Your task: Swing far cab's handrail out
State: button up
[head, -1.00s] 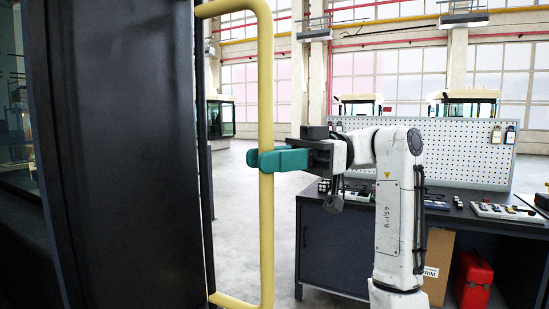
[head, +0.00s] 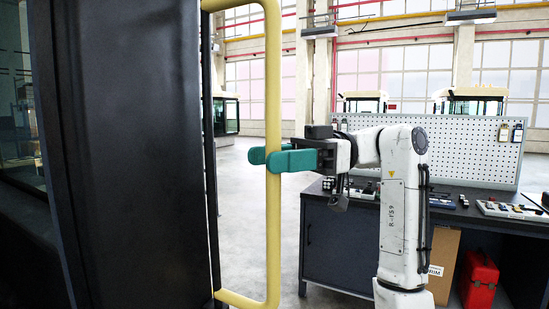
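The yellow handrail (head: 273,230) is a tall upright bar, bent over at top and bottom toward the edge of a dark cab panel (head: 130,150) on the left in the head view. My gripper (head: 268,159) has teal fingers and comes in from the right at about the bar's mid-height. One finger passes in front of the bar and the other tip shows behind it on the left. The fingers appear shut on the bar and hide a short piece of it.
A dark workbench (head: 340,240) with a white pegboard (head: 440,150) stands behind my arm. A cardboard box (head: 440,262) and a red case (head: 479,280) are under it. Other cabs (head: 470,105) stand farther back. Bare floor (head: 245,200) lies between panel and bench.

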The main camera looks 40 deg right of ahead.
jog(key=s+d+b, duration=0.1)
jog(key=d, duration=0.9)
jog(key=shift+s+d+b, duration=0.3)
jog(key=shift+s+d, duration=0.05)
dwell(0.3)
